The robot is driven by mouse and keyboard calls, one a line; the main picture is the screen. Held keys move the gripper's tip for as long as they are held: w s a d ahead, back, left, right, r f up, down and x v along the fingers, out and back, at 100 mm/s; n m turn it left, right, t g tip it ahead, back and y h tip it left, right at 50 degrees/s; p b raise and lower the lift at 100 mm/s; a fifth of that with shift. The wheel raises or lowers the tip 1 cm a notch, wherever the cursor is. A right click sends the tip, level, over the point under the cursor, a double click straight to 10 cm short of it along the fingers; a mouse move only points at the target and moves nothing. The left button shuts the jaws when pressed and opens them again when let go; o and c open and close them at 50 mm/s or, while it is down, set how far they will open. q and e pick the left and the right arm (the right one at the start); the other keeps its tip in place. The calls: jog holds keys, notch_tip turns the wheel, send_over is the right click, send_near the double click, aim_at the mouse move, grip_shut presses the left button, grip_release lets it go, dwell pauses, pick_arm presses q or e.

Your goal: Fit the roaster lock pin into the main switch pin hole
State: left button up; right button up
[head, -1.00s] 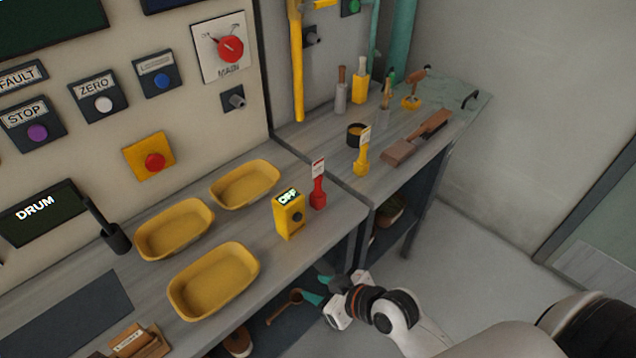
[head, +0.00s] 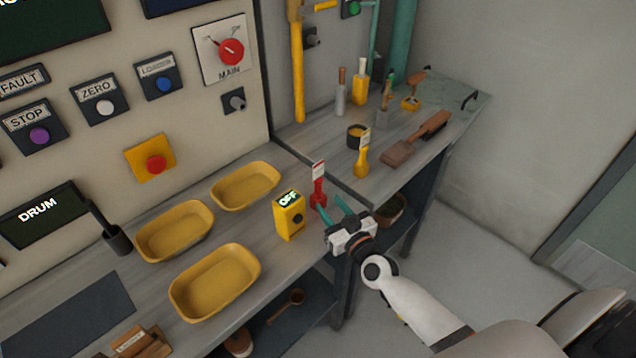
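A red tagged pin (head: 318,188) stands upright on the bench near its front edge. A yellow tagged pin (head: 362,160) stands farther back to the right; the tag writing is too small to read, so I cannot tell which is the roaster's. The main switch (head: 222,48) is a white plate with a red rotary knob on the panel. A small dark fitting (head: 234,101) sits below it; its hole is not clear. My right gripper (head: 329,205) is open with teal fingers, at the red pin's lower front; contact is unclear. My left gripper is not in view.
A yellow box reading OFF (head: 290,216) stands just left of the red pin. Yellow trays (head: 215,283) fill the bench to the left. A dark cup (head: 356,135) and a wooden brush (head: 415,140) lie on the right bench.

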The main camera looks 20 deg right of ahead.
aim_at(320, 195)
jog(key=shift+w+a+r, duration=0.1)
jog(key=shift+w+a, duration=0.15)
jog(key=shift+w, duration=1.25)
jog(key=shift+w+a+r, duration=0.1)
jog(key=shift+w+a, duration=0.1)
jog(key=shift+w, duration=1.3)
jog(key=shift+s, duration=0.1)
jog(key=shift+c, duration=0.8)
grip_shut()
